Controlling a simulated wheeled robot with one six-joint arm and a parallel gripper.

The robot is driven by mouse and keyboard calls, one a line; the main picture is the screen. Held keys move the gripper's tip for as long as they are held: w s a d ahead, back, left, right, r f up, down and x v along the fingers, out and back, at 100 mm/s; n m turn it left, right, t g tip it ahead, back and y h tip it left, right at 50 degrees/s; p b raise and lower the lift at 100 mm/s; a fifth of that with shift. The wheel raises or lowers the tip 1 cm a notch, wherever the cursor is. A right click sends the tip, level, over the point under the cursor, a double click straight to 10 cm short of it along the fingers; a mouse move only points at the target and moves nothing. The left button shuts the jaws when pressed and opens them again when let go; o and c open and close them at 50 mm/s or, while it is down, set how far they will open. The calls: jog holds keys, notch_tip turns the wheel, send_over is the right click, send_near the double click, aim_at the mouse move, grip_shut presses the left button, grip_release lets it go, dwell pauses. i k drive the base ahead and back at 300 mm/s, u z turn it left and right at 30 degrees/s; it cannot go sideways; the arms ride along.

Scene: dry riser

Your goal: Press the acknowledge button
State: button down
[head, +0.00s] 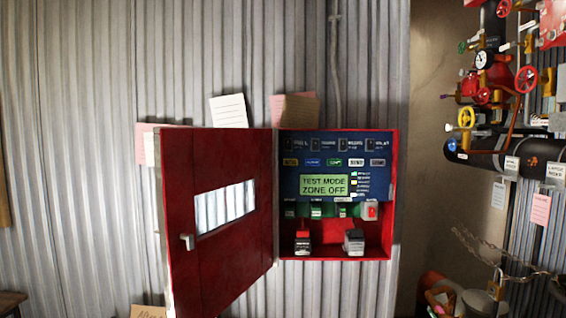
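A red wall cabinet (392,190) stands with its door (215,255) swung open to the left. Inside is a blue control panel (290,181) with a lit green display (324,186) reading "TEST MODE ZONE OFF". A row of small coloured buttons runs above the display, among them a blue one (312,162), a green one (334,162) and a white one (356,162). Their labels are too small to read, so I cannot tell which is the acknowledge button. My gripper is not in view.
Below the display are small green fittings (316,211) and a white block with a red part (370,211). A red-topped device (302,243) and a grey one (354,243) stand on the cabinet floor. Red valves and pipes (490,90) fill the right side.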

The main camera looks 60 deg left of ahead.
aim_at(287, 162)
jog(key=u, duration=0.45)
jog(key=i, duration=0.65)
jog(key=u, duration=1.15)
jog(key=i, duration=0.55)
jog(key=u, duration=0.5)
